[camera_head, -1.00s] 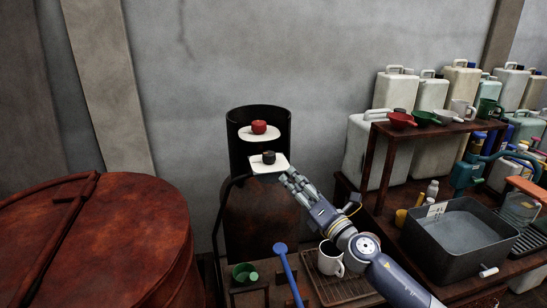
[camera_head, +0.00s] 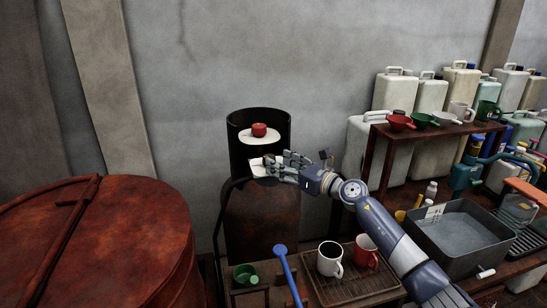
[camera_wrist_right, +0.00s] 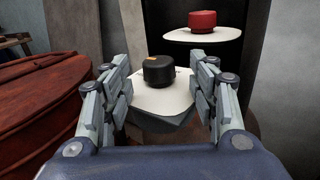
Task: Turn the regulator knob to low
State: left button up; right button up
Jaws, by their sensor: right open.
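Two knobs sit on white plates at the gas cylinder. The red knob (camera_head: 259,130) is on the upper white plate (camera_head: 249,138); it also shows at the top of the right wrist view (camera_wrist_right: 202,20). The black knob (camera_wrist_right: 159,70) with a small orange mark is on the lower white plate (camera_wrist_right: 160,102). My left gripper is out of view.
The rusty cylinder (camera_head: 262,215) has a dark collar (camera_head: 242,160) around the plates. A large rusty vat (camera_head: 110,230) stands left. A white mug (camera_head: 329,260) and a red mug (camera_head: 366,250) stand on a rack below my right arm. A grey basin (camera_head: 460,235) is at right.

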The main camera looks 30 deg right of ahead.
aim_at(273, 158)
jog(key=shift+x, duration=1.7)
jog(key=shift+a, duration=0.1)
jog(key=c, duration=1.1)
